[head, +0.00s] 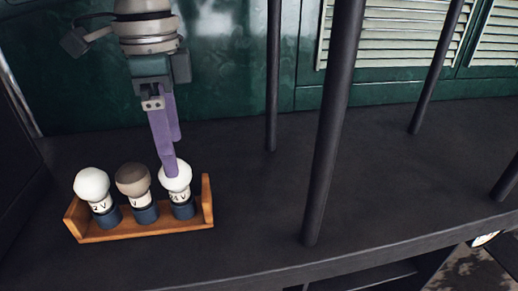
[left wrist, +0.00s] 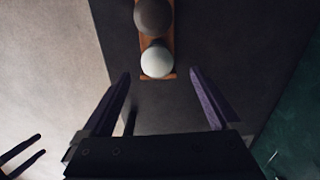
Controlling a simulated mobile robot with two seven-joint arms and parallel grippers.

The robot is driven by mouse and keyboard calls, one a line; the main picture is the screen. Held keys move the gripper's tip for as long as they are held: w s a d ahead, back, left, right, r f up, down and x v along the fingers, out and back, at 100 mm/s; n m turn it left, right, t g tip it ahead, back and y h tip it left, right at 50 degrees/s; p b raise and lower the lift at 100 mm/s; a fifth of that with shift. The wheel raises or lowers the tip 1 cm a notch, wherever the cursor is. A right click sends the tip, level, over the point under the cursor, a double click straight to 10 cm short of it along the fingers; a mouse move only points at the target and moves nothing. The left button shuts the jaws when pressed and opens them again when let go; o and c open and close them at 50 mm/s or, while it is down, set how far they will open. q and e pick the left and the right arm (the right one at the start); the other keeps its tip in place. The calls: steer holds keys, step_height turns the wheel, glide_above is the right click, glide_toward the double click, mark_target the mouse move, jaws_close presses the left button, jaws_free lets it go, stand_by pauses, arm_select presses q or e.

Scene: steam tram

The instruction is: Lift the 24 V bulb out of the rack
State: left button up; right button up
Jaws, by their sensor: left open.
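A wooden rack (head: 132,236) at the left of the head view holds three bulbs upright. The right one, a white bulb (head: 184,186) with a dark base and a partly hidden label ending in "4 V", sits in the rack's right end. My left gripper (head: 171,165) is open and points down over it; one purple finger covers part of its globe. In the left wrist view the white bulb (left wrist: 156,62) lies between the open fingers' lines, near the tips. Contact cannot be told. My right gripper does not show in the head view.
A brown-grey bulb (head: 133,180) stands in the middle and a white bulb (head: 91,184) at the left. Dark posts (head: 333,130) rise right of the rack. The dark deck between is clear. Two dark prongs (left wrist: 22,156) in the left wrist view are unclear.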

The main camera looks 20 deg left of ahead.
mark_target(179, 190)
arm_select(q)
steer(key=f, duration=0.9)
steer(key=shift+s, duration=0.3)
steer(key=shift+a, duration=0.1)
steer(key=c, duration=1.5)
steer(key=shift+o, duration=0.2)
steer(key=shift+r, duration=0.1)
steer(key=shift+r, duration=0.55)
step_height(179, 190, up, 19)
steer(key=p, duration=0.1)
steer(key=shift+f, duration=0.1)
